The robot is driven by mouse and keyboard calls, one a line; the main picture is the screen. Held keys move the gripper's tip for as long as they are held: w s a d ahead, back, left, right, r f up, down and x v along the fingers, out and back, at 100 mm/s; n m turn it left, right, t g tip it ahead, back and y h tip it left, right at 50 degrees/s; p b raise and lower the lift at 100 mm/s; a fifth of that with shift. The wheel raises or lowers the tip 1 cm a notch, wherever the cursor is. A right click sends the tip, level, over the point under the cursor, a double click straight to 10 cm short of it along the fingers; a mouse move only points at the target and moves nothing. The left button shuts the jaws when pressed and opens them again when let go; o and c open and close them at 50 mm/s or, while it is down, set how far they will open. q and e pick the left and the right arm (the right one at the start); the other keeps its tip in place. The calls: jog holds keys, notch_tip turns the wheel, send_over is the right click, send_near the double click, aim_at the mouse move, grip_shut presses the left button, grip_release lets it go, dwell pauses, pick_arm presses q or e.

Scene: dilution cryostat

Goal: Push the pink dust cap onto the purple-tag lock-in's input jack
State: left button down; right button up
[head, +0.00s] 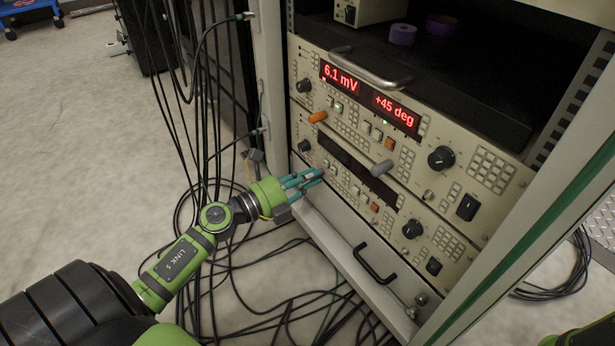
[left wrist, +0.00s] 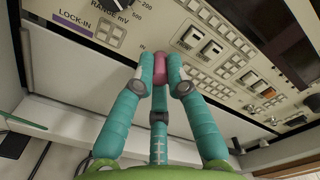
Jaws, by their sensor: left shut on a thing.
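My left gripper (head: 318,175) is at the left part of the lower lock-in (head: 415,211), close to its front panel. In the left wrist view its teal fingers (left wrist: 160,80) are shut on the pink dust cap (left wrist: 160,66). The cap is at the panel, just right of the "IN" print. The input jack is hidden behind the cap and fingers, and I cannot tell whether the cap touches it or sits on it. The purple "LOCK-IN" tag (left wrist: 75,20) shows at the upper left of the wrist view. My right gripper is out of view.
The upper lock-in (head: 430,138) has lit red displays, an orange cap (head: 318,117) and a grey cap (head: 382,168) projecting from the front. A rack handle (head: 374,262) sticks out below. Black cables (head: 205,100) hang left of the rack and lie on the floor.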

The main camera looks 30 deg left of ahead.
pick_arm(q)
jog(key=shift+r, duration=0.1)
jog(key=c, duration=1.2)
grip_release()
jog(key=shift+w+d, duration=0.1)
jog(key=shift+w, duration=0.05)
jog(key=v, duration=0.8)
jog(key=shift+s+b, duration=0.3)
jog(key=shift+b, duration=0.1)
